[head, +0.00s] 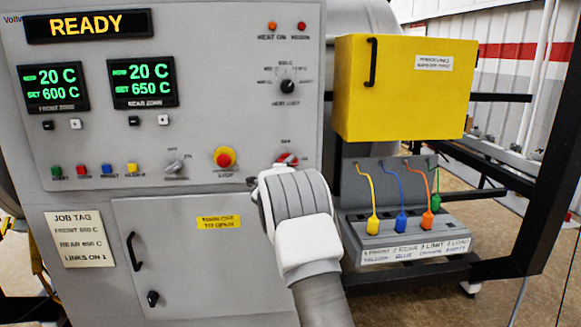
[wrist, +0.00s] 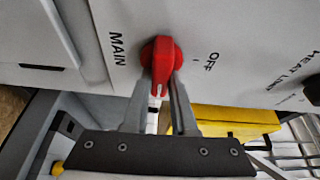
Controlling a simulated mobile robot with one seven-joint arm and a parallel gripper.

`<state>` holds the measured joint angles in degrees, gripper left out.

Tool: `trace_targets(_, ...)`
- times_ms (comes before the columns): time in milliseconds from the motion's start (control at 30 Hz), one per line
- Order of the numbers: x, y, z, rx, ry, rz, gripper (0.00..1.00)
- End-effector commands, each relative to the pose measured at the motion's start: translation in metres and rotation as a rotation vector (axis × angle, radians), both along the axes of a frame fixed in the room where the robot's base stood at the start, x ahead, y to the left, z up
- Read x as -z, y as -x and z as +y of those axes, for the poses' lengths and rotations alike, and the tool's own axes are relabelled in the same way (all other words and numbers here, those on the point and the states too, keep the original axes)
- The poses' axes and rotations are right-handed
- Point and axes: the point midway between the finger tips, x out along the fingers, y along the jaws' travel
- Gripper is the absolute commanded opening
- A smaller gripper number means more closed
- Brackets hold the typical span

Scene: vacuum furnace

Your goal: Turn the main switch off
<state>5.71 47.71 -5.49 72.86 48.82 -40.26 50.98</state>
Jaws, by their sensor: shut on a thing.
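The main switch is a red rotary knob (wrist: 161,58) on the grey panel, between the words MAIN and OFF in the wrist view. Its grip bar points down in that view, with a white mark at its lower end, roughly a quarter turn away from the OFF label (wrist: 212,62). My gripper (wrist: 161,84) is shut on the bar, one finger on each side. In the head view the red switch (head: 288,158) shows just above my white wrist, which hides the fingers.
The heat limit dial (head: 287,86) sits above the switch, and the red and yellow stop button (head: 224,158) is to its left. A yellow box (head: 405,88) juts out at right, above several coloured plugs. A cabinet door (head: 180,262) is below left.

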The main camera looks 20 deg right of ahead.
Motion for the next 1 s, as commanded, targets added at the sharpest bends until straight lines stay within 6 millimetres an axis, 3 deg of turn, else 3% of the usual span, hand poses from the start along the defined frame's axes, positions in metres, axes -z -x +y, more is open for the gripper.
trace_targets(267,0.0047,-0.0005,0.0013,-0.001,0.164,0.044,0.0)
trace_targets(1000,0.0007,-0.0006,0.0028,0.001,0.837,0.238,0.0)
